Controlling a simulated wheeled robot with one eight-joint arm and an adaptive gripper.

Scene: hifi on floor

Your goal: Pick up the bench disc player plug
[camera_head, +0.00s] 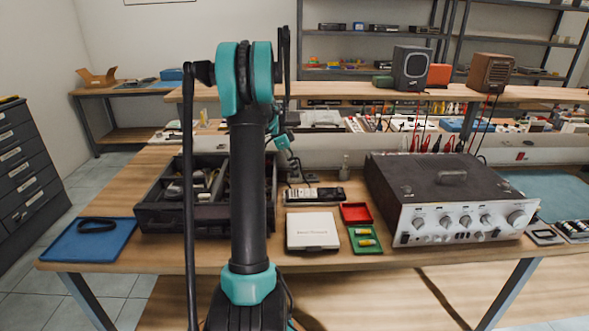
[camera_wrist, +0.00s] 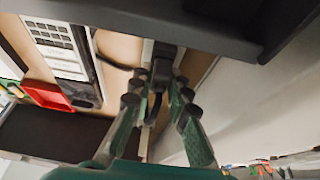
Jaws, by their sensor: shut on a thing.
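In the wrist view my gripper (camera_wrist: 160,82) has its two fingers closed around a small dark block, which looks like the plug (camera_wrist: 163,70). A dark cord seems to run from it between the fingers. In the head view my gripper (camera_head: 294,178) is behind my arm, low over the back of the bench, between the black organizer and the amplifier. The plug cannot be made out there. A white flat box (camera_head: 313,244) with small lettering, possibly the disc player, lies at the bench's front middle.
The black organizer (camera_head: 160,218) stands close left; its dark wall (camera_wrist: 200,30) is near my fingers in the wrist view. A keypad device (camera_head: 315,195), red tray (camera_head: 356,213) and green tray (camera_head: 365,247) lie nearby. The amplifier (camera_head: 445,200) stands right. A blue tray (camera_head: 90,248) lies far left.

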